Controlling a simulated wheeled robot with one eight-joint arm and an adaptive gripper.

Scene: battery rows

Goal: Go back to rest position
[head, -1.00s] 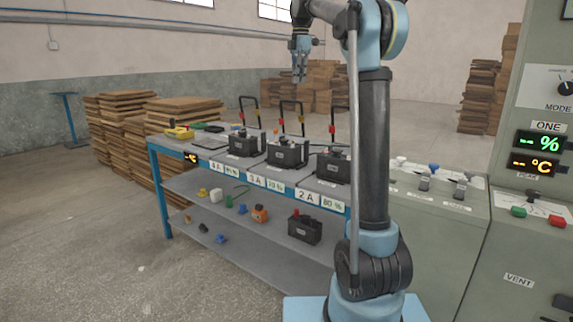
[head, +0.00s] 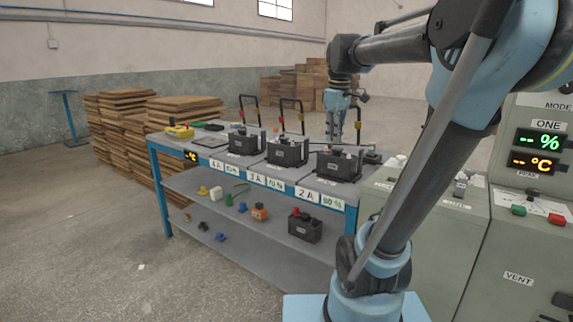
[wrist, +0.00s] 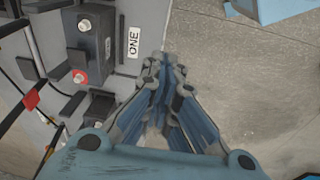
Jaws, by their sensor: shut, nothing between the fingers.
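There, beside and below the gripper on the left, is a dark block with a metal terminal (wrist: 84,28) and a plate reading "ONE" (wrist: 134,42). My arm leans to the right in the head view and hides part of the grey cabinets.
More batteries (head: 287,152) stand in a row on the tabletop. The lower shelf holds small coloured parts and another battery (head: 305,227). The control panel (head: 538,150) stands at right. Wood stacks (head: 185,110) are behind. The floor at front left is clear.

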